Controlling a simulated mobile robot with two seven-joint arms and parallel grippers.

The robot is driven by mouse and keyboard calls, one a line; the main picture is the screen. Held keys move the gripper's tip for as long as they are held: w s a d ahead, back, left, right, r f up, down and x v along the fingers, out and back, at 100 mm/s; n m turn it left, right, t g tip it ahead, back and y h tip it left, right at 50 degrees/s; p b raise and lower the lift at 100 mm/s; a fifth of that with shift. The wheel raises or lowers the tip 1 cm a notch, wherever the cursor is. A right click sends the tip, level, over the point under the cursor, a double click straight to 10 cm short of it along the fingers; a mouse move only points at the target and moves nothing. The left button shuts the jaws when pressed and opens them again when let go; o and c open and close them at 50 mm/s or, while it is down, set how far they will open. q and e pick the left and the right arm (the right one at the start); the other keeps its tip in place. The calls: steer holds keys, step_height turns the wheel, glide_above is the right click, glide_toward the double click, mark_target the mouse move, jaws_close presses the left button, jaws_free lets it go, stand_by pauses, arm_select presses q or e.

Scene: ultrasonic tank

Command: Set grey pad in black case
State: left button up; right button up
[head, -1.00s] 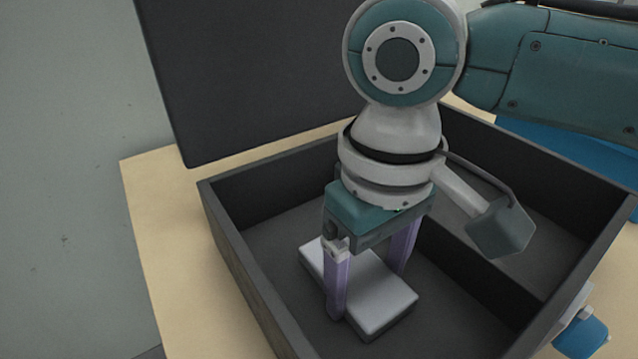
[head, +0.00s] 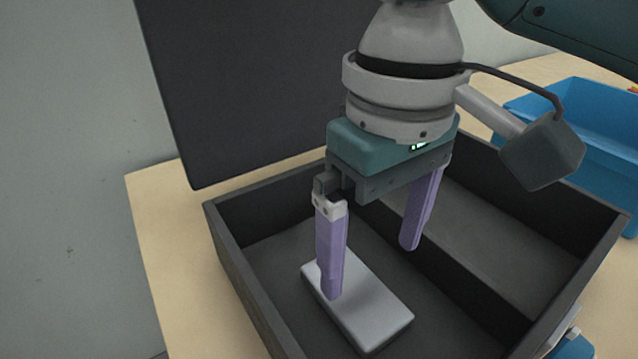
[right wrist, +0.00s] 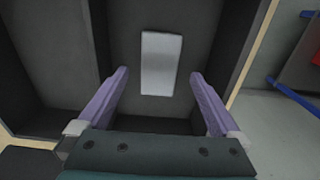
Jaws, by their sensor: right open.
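The grey pad (head: 372,315) is a pale flat block lying on the floor of the open black case (head: 268,262), in the left compartment. It also shows in the right wrist view (right wrist: 161,63), between and beyond my fingertips. My right gripper (head: 370,272) is open and empty, its two purple fingers wide apart above the pad. In the head view its left finger covers part of the pad's far end. The fingers look clear of the pad. My left gripper is not in view.
The case lid (head: 240,90) stands open at the back left. A dark divider (head: 455,260) splits the case. A blue bin (head: 590,125) stands on the wooden table (head: 155,230) at the right. A white and blue item shows at the lower right edge.

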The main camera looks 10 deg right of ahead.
steer(key=shift+r+p, duration=0.35)
steer(key=shift+r, duration=1.95)
